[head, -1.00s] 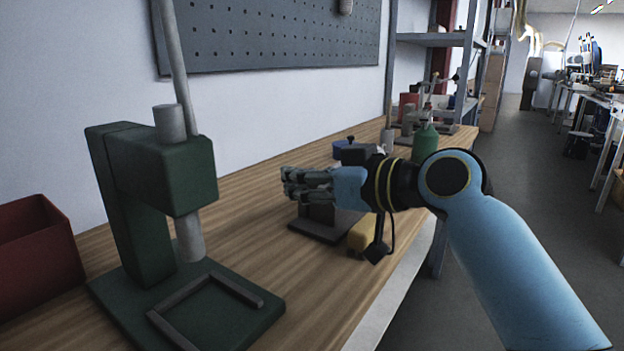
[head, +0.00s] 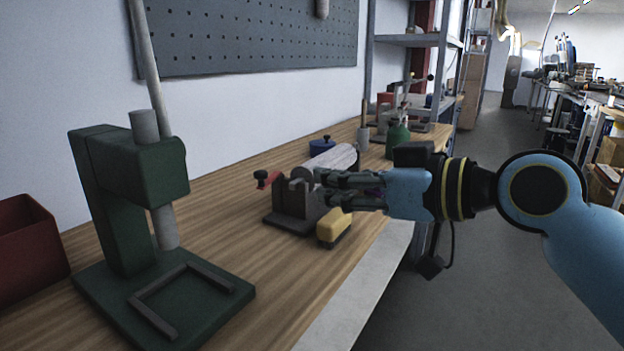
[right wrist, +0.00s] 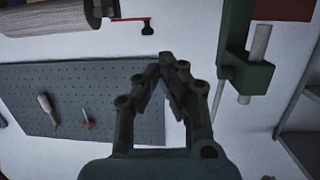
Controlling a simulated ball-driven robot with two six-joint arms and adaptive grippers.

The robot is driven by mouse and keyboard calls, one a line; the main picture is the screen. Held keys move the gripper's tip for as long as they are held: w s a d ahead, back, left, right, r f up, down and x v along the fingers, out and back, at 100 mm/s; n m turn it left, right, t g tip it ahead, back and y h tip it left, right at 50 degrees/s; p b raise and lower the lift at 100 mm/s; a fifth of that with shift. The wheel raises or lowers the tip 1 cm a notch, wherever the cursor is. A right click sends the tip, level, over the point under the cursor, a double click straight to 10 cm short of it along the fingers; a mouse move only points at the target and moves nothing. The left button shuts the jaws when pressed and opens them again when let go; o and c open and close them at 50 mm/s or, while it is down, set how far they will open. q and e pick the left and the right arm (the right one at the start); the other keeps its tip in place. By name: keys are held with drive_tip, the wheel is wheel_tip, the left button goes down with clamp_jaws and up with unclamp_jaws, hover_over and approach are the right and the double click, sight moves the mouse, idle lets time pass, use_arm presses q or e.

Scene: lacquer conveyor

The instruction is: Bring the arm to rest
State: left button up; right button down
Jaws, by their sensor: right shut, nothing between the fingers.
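My right gripper (head: 322,188) comes in from the right in the head view, on the blue arm. My left gripper does not show in either view.
A green press (head: 165,300) stands on the wooden bench (head: 270,285), with a red bin (head: 28,245) to its left. A grey roll, a blue pot (head: 322,145) and a green bottle (head: 398,140) stand farther back. The aisle at right is open floor.

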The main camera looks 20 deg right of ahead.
drive_tip(key=s+d+f+m+g+h, duration=0.2)
drive_tip(key=s+d+f+g+h, duration=0.15)
drive_tip(key=s+f, duration=0.8)
drive_tip(key=s+d+f+m+g+h, duration=0.2)
drive_tip(key=s+d+f+g+h, duration=0.15)
drive_tip(key=s, duration=0.35)
drive_tip(key=s+d+f+m+g+h, duration=0.2)
drive_tip(key=s+f+g, duration=0.1)
drive_tip(key=s+f, duration=0.3)
wheel_tip(320, 180, down, 25)
drive_tip(key=s+d+g, duration=0.1)
drive_tip(key=s+d, duration=0.1)
drive_tip(key=d, duration=0.1)
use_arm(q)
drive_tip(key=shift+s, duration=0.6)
use_arm(e)
drive_tip(key=s+f+g, duration=0.1)
drive_tip(key=s+f, duration=1.5)
drive_tip(key=s, duration=0.2)
drive_tip(key=shift+s+d, duration=0.25)
drive_tip(key=shift+d, duration=0.05)
